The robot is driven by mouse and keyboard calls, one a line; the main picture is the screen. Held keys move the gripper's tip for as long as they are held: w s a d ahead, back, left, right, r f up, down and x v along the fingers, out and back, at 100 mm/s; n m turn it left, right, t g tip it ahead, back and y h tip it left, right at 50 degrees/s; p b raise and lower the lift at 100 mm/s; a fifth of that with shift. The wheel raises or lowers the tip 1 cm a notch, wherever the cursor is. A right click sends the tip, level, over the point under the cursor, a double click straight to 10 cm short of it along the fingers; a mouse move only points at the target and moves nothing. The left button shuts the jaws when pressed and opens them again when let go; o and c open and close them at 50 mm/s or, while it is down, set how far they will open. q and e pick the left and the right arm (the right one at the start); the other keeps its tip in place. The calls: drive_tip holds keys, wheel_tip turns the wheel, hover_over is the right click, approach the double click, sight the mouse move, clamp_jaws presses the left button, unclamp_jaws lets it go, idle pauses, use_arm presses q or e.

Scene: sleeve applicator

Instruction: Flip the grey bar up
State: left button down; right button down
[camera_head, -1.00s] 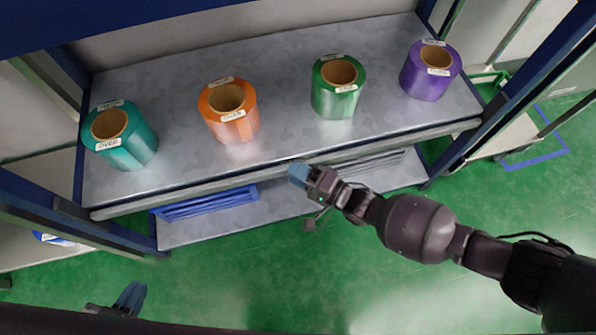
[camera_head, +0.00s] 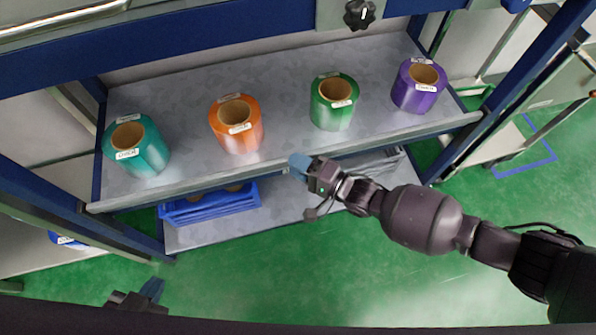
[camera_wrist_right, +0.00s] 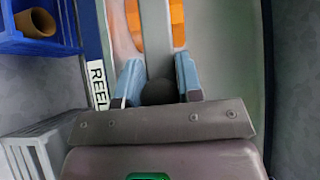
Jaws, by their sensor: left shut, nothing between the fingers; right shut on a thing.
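The grey bar (camera_head: 220,177) runs along the front edge of the shelf, below the row of rolls. My right gripper (camera_head: 299,165) is at the bar's middle, with its blue fingers shut on it. In the right wrist view the bar (camera_wrist_right: 156,38) passes between the two blue fingers (camera_wrist_right: 160,80), with orange seen behind it. My left gripper (camera_head: 153,288) is low at the left, shut and empty, well away from the bar; its arm is mostly hidden.
On the shelf (camera_head: 285,105) stand a teal roll (camera_head: 150,160), an orange roll (camera_head: 243,135), a green roll (camera_head: 338,112) and a purple roll (camera_head: 412,95). A blue crate (camera_head: 215,205) sits on the lower shelf. A black knob (camera_head: 360,14) shows above.

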drive_tip(key=shift+w+r, duration=0.15)
drive_tip(key=shift+r, duration=0.3)
drive_tip(key=c, duration=0.9)
unclamp_jaws()
drive_tip(key=shift+c, duration=0.2)
drive_tip(key=shift+o, duration=0.8)
use_arm(q)
drive_tip(key=shift+r, duration=0.1)
use_arm(e)
drive_tip(key=shift+f, duration=0.15)
use_arm(q)
drive_tip(key=shift+s+a+p, duration=0.2)
drive_tip(key=shift+s+p, duration=0.25)
drive_tip(key=shift+p, duration=0.2)
use_arm(e)
drive_tip(key=v, duration=1.1)
use_arm(q)
drive_tip(key=shift+w+d, duration=0.1)
drive_tip(key=shift+w, duration=0.1)
use_arm(e)
drive_tip(key=shift+a, duration=0.1)
